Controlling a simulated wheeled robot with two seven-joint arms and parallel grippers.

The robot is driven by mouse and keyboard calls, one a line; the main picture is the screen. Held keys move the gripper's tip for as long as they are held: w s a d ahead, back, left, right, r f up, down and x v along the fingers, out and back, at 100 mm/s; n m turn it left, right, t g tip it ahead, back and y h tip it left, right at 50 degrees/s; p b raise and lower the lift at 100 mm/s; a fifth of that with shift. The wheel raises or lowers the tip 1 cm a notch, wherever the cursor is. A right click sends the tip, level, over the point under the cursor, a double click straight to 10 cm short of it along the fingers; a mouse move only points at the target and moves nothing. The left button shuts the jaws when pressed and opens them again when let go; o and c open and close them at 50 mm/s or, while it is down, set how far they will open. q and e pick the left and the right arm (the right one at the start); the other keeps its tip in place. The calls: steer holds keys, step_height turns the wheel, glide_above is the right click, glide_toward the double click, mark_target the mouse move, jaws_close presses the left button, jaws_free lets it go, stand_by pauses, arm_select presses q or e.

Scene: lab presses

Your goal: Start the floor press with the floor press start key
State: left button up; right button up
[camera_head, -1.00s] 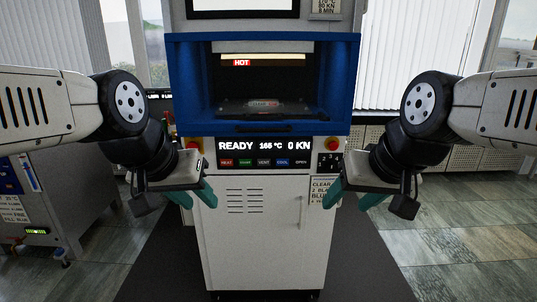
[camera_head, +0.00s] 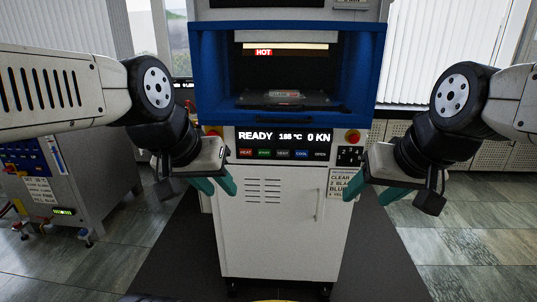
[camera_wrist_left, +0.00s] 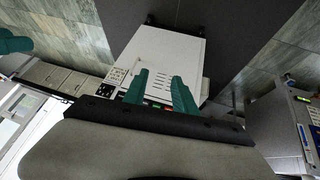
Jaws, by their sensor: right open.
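The floor press (camera_head: 207,75) stands upright ahead, with a blue frame around its chamber and a white cabinet below. Its panel display (camera_head: 284,136) reads READY, 165 °C and 0 KN. Below is a row of keys; the green one, the start key (camera_head: 264,153), is second from the left, beside the red HEAT key (camera_head: 246,153). My left gripper (camera_head: 218,188) is open and empty, in front of the cabinet, lower left of the keys. My right gripper (camera_head: 362,195) is open and empty at the lower right. In the left wrist view the left fingers (camera_wrist_left: 160,90) are apart, with the cabinet beyond.
Red buttons on yellow bases sit at the panel's left (camera_head: 212,131) and right (camera_head: 352,136) ends. A HOT sign (camera_head: 264,52) is lit in the chamber.

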arm_select(q)
jaws_close()
stand_by(1.5)
